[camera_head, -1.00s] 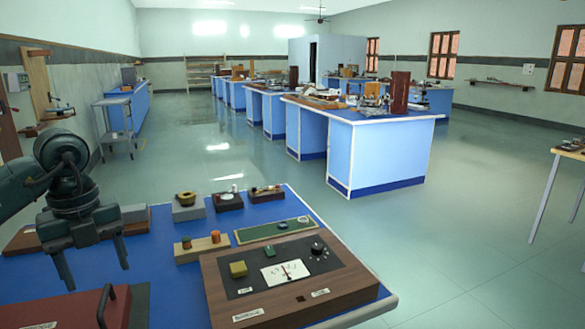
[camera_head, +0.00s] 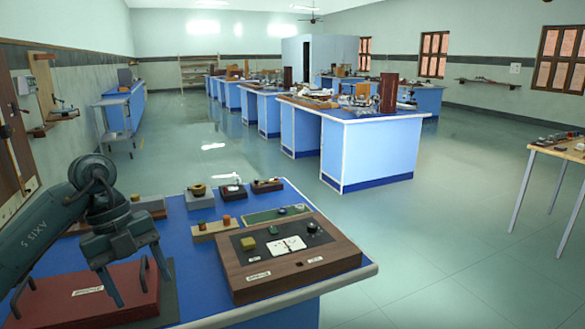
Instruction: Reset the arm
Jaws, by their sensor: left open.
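My left gripper (camera_head: 140,284) comes in from the left on my dark green-grey arm. Its two fingers are spread apart and point downward, with nothing between them. In the picture it lies over the right part of a dark red box (camera_head: 88,300) on the blue bench (camera_head: 205,260). I cannot tell how high it is above the box. My right gripper is not in view.
A wooden meter box (camera_head: 290,277) with a white dial stands right of the gripper. Small instruments on blocks (camera_head: 200,200) line the bench's back edge. Other blue benches (camera_head: 370,150) stand further back.

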